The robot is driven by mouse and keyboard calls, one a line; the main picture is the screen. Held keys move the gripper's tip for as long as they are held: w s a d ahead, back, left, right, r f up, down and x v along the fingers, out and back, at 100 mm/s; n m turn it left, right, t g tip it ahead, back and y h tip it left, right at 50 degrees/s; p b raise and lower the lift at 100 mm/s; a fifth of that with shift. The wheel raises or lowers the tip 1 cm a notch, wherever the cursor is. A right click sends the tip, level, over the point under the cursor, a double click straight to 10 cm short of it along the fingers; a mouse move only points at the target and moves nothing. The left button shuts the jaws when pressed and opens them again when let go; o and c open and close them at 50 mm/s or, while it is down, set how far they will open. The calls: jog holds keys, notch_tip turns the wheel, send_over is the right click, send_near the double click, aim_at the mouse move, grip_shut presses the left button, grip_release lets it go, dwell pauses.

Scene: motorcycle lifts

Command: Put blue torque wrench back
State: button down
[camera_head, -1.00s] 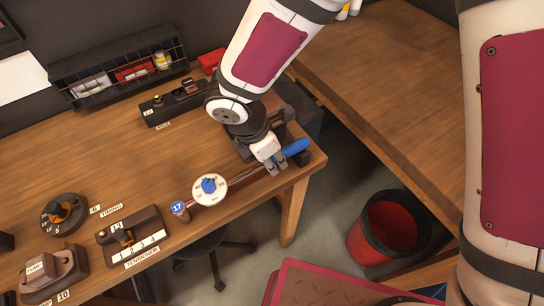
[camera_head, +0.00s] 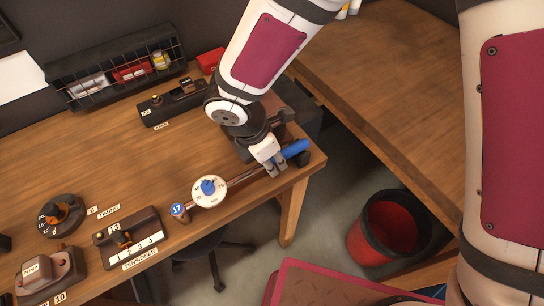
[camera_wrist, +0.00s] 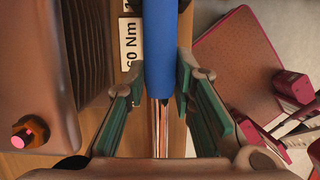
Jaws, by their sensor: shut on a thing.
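The blue torque wrench (camera_head: 297,147) has a blue handle, a metal shaft, a round white dial with a blue centre (camera_head: 209,187) and a blue end marked 17 (camera_head: 178,209). It lies along the front right edge of the wooden bench. My gripper (camera_head: 275,168) is shut on it where the handle meets the shaft. In the wrist view the blue handle (camera_wrist: 158,45) runs up between the green-padded fingers (camera_wrist: 160,92). A dark block shows beside the handle's end. I cannot tell whether the wrench rests on the bench or on supports.
A tensioner block (camera_head: 128,239), a timing dial (camera_head: 62,215) and a pump unit (camera_head: 50,274) stand at the left. A black axle fixture (camera_head: 172,103) and a wire rack (camera_head: 118,75) stand behind. A red bin (camera_head: 388,232) is on the floor. The bench middle is clear.

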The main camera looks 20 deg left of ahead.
jog(key=shift+f, duration=0.2)
jog(key=c, duration=1.3)
grip_release()
jog(key=v, duration=1.2)
